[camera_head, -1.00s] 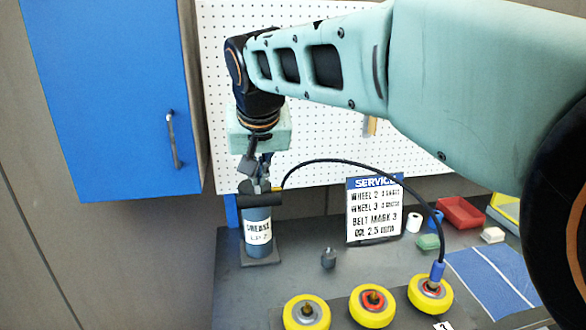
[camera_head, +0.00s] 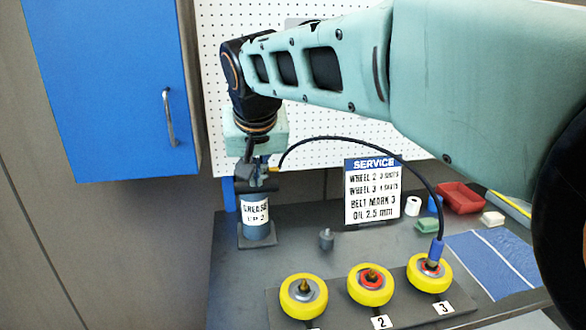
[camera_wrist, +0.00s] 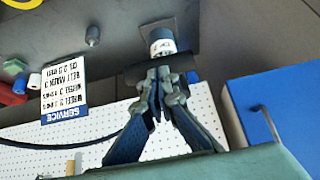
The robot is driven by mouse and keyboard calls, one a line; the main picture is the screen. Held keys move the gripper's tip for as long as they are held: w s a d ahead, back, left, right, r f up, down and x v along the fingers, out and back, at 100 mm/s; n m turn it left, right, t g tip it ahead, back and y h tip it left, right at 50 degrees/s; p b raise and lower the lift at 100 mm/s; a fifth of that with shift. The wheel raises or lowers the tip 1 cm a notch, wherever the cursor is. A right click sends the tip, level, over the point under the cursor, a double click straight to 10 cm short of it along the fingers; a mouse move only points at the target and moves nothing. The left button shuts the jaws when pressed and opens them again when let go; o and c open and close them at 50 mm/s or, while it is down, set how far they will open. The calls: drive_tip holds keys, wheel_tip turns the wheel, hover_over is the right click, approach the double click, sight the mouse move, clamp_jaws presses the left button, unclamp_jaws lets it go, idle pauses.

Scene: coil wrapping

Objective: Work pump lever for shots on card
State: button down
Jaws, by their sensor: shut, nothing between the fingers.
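The grease pump (camera_head: 256,232) is a dark blue cylinder with a white label, upright on a plate at the bench's left end. Its dark crossbar lever (camera_head: 258,188) sits low, just above the label. My gripper (camera_head: 258,176) is shut at the lever, with nothing between its fingers; the wrist view shows its fingertips (camera_wrist: 159,73) against the bar. Exact contact is hard to tell. The white service card (camera_head: 373,192) lists wheels 2 and 3 with shot counts, which are blurred. A black hose (camera_head: 372,143) runs from the pump to the blue coupler (camera_head: 436,250) on wheel 3 (camera_head: 430,275).
Wheel 2 (camera_head: 370,290) and another yellow wheel (camera_head: 303,302) stand left of wheel 3. A red tray (camera_head: 461,198) and blue mat (camera_head: 497,262) are at right. A blue cabinet (camera_head: 110,90) stands left.

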drive_tip(key=f+b, duration=0.1)
drive_tip(key=f, duration=0.1)
drive_tip(key=f+b, duration=0.2)
drive_tip(key=f, duration=0.1)
drive_tip(key=shift+s+d+f, duration=0.15)
drive_tip(key=shift+s+f, duration=0.2)
drive_tip(key=shift+s, duration=0.05)
